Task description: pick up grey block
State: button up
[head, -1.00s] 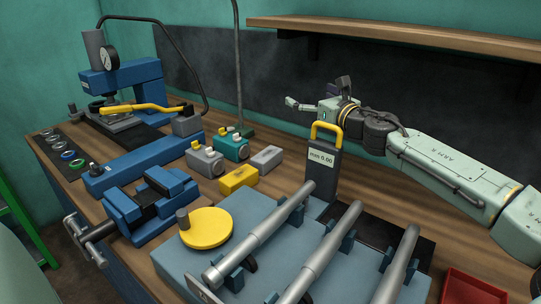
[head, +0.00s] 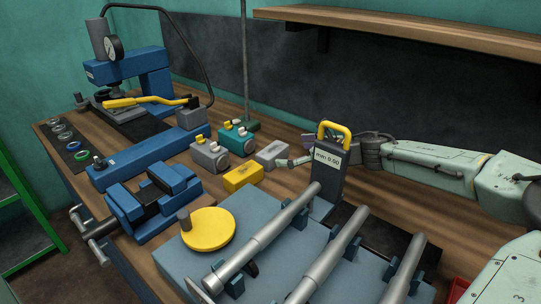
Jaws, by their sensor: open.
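A small light grey block (head: 270,153) lies on the wooden bench, behind and right of a yellow block (head: 243,176). My gripper (head: 291,162) has come in from the right, low over the bench. One pale finger shows at the block's right end; I cannot tell whether it touches. The rest of the gripper is largely hidden behind the dark upright gauge with a yellow handle (head: 327,172). The jaws are open and hold nothing that I can see.
Grey (head: 209,156) and teal (head: 236,140) valve-like boxes stand left of the block. A thin upright post (head: 244,70) rises behind them. Steel rods (head: 262,240) on a blue-grey fixture fill the front. A wooden shelf (head: 420,40) overhangs the back right.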

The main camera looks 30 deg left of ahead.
aim_at(275, 150)
jog(key=x, duration=0.6)
jog(key=shift+w+a+f, duration=0.15)
jog(key=shift+w+a, duration=0.1)
jog(key=shift+a, duration=0.05)
jog(key=shift+c, duration=0.6)
jog(key=c, duration=1.5)
